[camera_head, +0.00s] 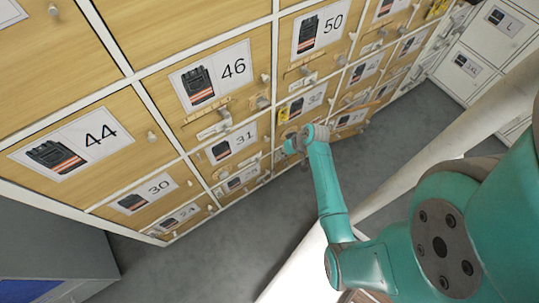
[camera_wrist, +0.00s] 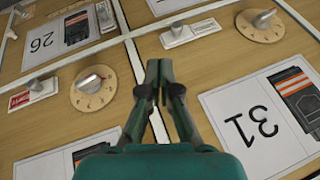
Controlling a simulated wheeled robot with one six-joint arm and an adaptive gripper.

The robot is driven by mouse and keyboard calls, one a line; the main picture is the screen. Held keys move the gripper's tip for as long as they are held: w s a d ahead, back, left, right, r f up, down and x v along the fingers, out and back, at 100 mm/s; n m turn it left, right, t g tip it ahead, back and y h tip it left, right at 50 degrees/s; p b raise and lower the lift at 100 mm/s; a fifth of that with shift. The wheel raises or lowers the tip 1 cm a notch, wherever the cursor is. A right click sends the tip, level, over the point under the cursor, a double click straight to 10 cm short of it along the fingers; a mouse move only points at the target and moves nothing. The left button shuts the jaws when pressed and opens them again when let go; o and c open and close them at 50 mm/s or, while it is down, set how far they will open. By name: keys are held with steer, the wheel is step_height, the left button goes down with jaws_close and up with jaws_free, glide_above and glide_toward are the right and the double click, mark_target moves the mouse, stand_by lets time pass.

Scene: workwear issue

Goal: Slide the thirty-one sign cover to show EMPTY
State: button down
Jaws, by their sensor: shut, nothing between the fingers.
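The thirty-one door (camera_head: 233,142) bears a white label with a dark workwear picture; its label (camera_wrist: 255,120) is upside down at the right of the wrist view. On the same door, a small pale sign (camera_wrist: 190,33) with a grey knob shows at the wrist view's top; its lettering is too small to read. My gripper (camera_wrist: 158,66) is shut and empty. In the wrist view its fingertips lie just below the sign, over the white divider, and appear apart from it. In the head view my gripper (camera_head: 296,141) is right of the thirty-one door, its fingertips unclear.
A numbered dial (camera_wrist: 262,25) is beside the sign. The neighbouring door has another dial (camera_wrist: 93,88) and a sign showing red (camera_wrist: 20,100). Grey floor (camera_head: 285,215) is clear before the lockers.

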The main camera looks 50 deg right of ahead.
mark_target(258, 160)
steer(key=shift+w+d+r, duration=0.15)
steer(key=shift+d+r, duration=0.05)
steer(key=shift+d, duration=0.75)
steer(key=a+x, duration=0.3)
steer(key=x, duration=0.9)
steer(key=shift+w, duration=0.4)
steer(key=shift+a, duration=0.1)
